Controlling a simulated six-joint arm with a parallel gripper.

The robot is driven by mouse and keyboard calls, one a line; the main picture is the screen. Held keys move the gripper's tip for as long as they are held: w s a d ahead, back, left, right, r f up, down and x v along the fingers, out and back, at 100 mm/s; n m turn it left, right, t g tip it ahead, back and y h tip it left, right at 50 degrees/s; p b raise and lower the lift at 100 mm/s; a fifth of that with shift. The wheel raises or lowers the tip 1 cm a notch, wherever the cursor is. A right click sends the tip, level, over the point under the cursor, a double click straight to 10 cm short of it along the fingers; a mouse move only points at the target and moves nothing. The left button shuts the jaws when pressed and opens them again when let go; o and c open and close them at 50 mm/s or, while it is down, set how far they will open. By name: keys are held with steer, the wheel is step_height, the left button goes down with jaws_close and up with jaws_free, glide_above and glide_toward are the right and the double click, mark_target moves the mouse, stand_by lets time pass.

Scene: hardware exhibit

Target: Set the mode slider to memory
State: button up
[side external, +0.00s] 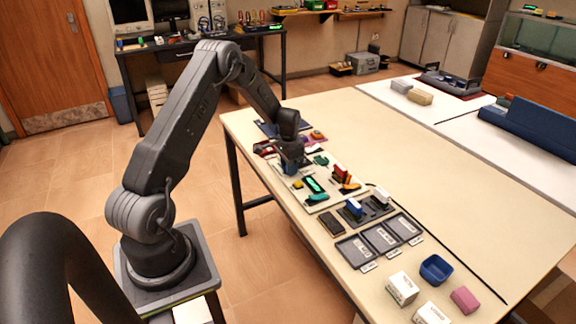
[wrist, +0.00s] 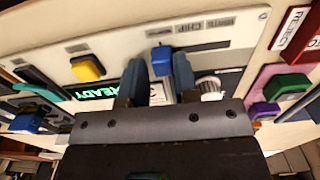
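A pale control panel (wrist: 115,47) fills much of the wrist view. A small blue block (wrist: 161,57), which looks like the slider's handle, stands on it. My gripper (wrist: 160,65) is open, with its two dark blue fingers on either side of the block; I cannot tell whether they touch it. A label near the block partly reads "CHIP"; other lettering is too small or hidden to read. In the side view my gripper (side external: 289,166) is low over the panel's far left part and hides the block there.
The panel also carries a yellow button (wrist: 88,68), a lit green "READY" display (wrist: 93,92) and a pale ridged knob (wrist: 208,88) beside my right finger. Labelled grey trays (side external: 381,238) and a blue bin (side external: 436,269) stand nearer the camera. The table's right side is mostly clear.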

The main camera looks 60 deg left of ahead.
steer(key=o, duration=0.3)
steer(key=shift+o, duration=0.2)
step_height(320, 180, up, 14)
stand_by(0.4)
